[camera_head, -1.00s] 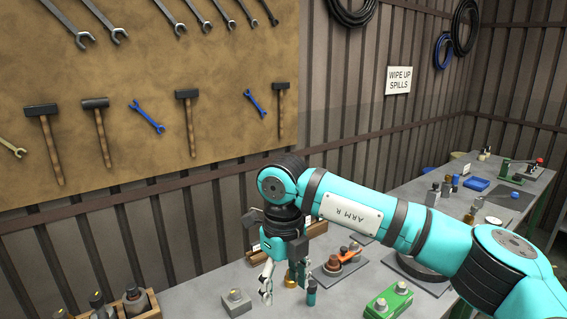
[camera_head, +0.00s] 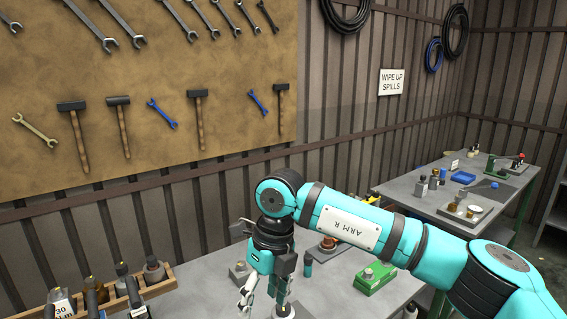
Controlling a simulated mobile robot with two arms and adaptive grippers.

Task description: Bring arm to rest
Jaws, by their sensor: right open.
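My right arm reaches in from the right in the head view. Its gripper (camera_head: 262,294) points down over the front workbench (camera_head: 205,290). The fingers are apart, with nothing seen held between them. A small grey block with a knob (camera_head: 240,272) stands behind the gripper. My left gripper is not in view.
A wooden rack (camera_head: 160,289) with several bottles stands at the left. A second table (camera_head: 420,200) with parts stands at the back right. Tools hang on the wall board (camera_head: 230,60).

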